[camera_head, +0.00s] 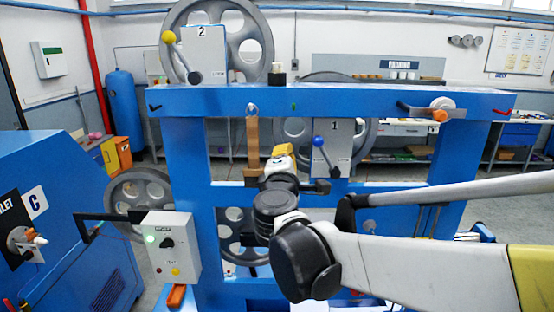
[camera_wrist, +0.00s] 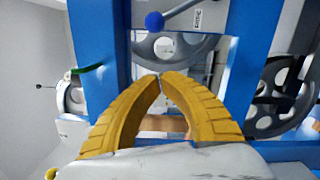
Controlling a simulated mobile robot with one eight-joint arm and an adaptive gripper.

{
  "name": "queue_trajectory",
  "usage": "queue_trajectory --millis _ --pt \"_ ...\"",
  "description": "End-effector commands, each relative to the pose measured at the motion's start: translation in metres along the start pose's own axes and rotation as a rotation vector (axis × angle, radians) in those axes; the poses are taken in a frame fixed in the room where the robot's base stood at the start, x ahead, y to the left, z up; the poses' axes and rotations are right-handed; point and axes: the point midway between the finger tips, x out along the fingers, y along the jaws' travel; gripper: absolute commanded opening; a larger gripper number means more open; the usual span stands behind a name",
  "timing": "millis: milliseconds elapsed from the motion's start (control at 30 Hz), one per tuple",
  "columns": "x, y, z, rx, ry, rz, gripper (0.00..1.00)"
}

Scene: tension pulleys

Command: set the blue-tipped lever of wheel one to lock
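The blue-tipped lever (camera_head: 318,141) is on the grey plate marked 1 (camera_head: 342,150), in front of wheel one (camera_head: 366,140). Its rod slants from the blue ball at upper left down to the right. In the wrist view, the blue ball (camera_wrist: 154,21) is at the top, with its rod running to the upper right beside a small label (camera_wrist: 198,18) too small to read. My gripper (camera_head: 283,148) is left of the lever in the head view. Its yellow fingers (camera_wrist: 160,76) meet at the tips, with nothing held, apart from the ball.
A blue frame (camera_head: 300,100) with a top beam surrounds the plate. A brown strip (camera_head: 252,140) hangs just left of my gripper. A yellow-tipped lever (camera_head: 168,37) is by wheel two (camera_head: 245,40). A control box (camera_head: 170,245) stands at lower left.

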Motion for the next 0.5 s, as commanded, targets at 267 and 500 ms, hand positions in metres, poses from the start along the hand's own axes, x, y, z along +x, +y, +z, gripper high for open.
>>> queue_trajectory --millis 267,500 --pt "0.043 0.001 0.017 0.000 -0.002 -0.001 0.00" --pt "0.048 0.001 0.037 0.001 0.000 0.000 0.00"
